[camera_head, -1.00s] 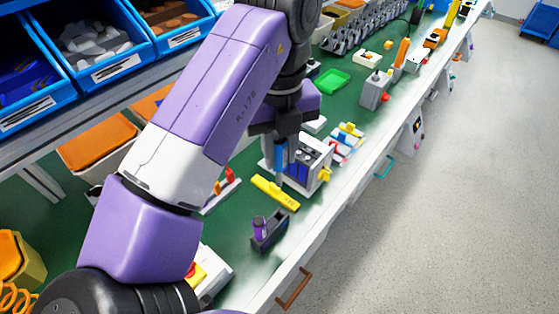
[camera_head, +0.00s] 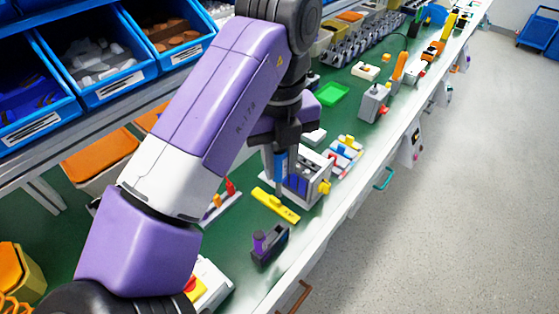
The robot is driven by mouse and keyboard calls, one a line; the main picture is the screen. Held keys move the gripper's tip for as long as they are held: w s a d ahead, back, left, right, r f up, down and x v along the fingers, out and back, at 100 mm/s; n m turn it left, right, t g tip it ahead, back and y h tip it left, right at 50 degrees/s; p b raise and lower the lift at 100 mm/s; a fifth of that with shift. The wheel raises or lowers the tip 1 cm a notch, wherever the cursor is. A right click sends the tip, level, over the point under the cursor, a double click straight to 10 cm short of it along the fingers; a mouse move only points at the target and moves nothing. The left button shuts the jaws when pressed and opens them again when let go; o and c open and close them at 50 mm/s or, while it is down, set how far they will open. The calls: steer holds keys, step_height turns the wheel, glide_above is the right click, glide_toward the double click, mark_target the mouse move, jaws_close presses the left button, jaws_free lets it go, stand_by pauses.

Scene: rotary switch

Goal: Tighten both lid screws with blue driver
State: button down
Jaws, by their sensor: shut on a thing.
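My gripper (camera_head: 282,147) points down and is shut on the blue driver (camera_head: 281,165), which is held upright. The lid screws cannot be made out. My arm covers part of the area behind the box.
A yellow bar (camera_head: 275,205) lies in front of the box. A dark holder (camera_head: 272,244) with a purple item stands nearer. The white bench edge runs along the right.

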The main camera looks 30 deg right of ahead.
steer(key=shift+r+p, duration=2.65)
steer(key=shift+r, duration=0.5)
